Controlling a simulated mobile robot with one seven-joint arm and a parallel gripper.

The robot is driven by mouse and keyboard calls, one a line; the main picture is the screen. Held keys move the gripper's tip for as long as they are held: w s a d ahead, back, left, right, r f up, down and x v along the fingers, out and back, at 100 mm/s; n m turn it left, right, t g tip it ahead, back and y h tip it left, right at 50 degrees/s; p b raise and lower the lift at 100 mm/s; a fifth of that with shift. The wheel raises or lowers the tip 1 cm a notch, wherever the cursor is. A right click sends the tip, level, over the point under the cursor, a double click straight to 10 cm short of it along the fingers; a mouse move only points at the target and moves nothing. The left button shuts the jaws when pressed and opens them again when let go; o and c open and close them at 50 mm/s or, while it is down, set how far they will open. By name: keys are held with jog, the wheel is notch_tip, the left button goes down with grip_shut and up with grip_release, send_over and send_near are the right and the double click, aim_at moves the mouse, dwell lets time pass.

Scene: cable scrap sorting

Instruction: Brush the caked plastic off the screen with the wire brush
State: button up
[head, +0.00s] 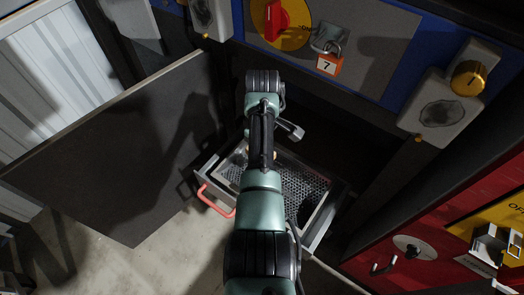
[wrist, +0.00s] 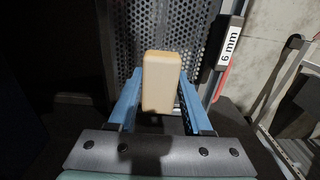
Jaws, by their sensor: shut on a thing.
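The wire brush (wrist: 162,88) shows in the wrist view as a pale wooden block between the blue fingers of my gripper (wrist: 160,76). The gripper is shut on it. Its bristles are hidden. The perforated metal screen (wrist: 121,42) lies beyond the brush; I cannot tell whether the brush touches it. In the head view the screen (head: 308,189) sits in a pulled-out drawer, and my arm hides its middle and most of the gripper. I cannot clearly make out caked plastic on the visible mesh.
The drawer has a red handle (head: 214,201), and a "6 mm" label (wrist: 230,45) marks its frame. An open dark door panel (head: 110,145) stands left. A padlock tagged 7 (head: 329,64) hangs above. A red cabinet (head: 425,215) is at right. Concrete floor lies below.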

jog(key=shift+f+b, duration=3.6)
jog(key=shift+f, duration=0.15)
jog(key=shift+f+b, duration=0.65)
jog(key=shift+f, duration=0.35)
jog(key=shift+d+r, duration=0.1)
